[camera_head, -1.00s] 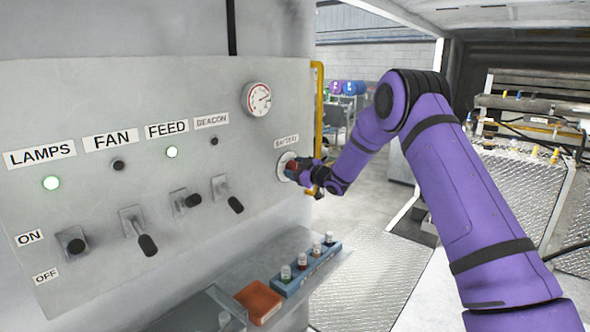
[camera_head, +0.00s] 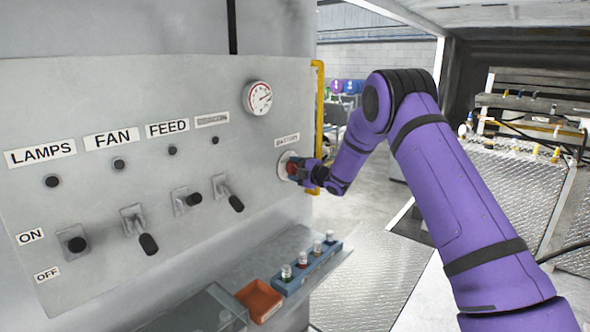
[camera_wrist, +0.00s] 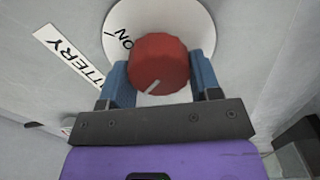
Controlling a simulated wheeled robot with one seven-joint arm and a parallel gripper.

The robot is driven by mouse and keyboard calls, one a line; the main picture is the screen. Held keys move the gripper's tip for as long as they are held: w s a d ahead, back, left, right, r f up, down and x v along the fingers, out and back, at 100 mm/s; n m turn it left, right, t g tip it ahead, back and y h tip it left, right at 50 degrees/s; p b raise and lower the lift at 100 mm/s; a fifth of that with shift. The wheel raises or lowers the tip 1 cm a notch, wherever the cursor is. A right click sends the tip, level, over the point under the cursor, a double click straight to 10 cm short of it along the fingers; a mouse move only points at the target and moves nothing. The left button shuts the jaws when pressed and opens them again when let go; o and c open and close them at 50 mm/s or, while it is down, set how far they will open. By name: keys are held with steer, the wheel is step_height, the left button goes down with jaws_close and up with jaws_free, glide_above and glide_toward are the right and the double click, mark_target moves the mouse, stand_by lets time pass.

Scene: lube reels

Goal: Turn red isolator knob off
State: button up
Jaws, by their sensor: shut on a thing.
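The red isolator knob (camera_wrist: 158,62) sits on a round white plate (camera_wrist: 116,18) under the BATTERY label (camera_wrist: 66,52). In the wrist view its white pointer line points to the lower left, away from the ON mark. My gripper (camera_wrist: 160,75) is shut on the knob, with one blue finger on each side. In the head view the knob (camera_head: 291,167) shows at the right end of the grey panel, partly hidden by my gripper (camera_head: 299,170). The LAMPS light (camera_head: 52,182) and FEED light (camera_head: 172,151) are dark.
Toggle switches (camera_head: 138,229) stick out of the panel (camera_head: 100,100) to the left of the knob. A yellow pipe (camera_head: 319,110) runs along its right edge. Below are an orange tray (camera_head: 259,299) and a blue rack (camera_head: 307,269) of small bottles. A gauge (camera_head: 257,98) is above.

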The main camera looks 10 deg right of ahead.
steer(key=shift+f+n, duration=0.1)
steer(key=shift+n, duration=0.9)
steer(key=o, duration=0.9)
steer(key=v, duration=1)
steer(key=shift+s+d, duration=0.2)
steer(key=shift+s, duration=0.15)
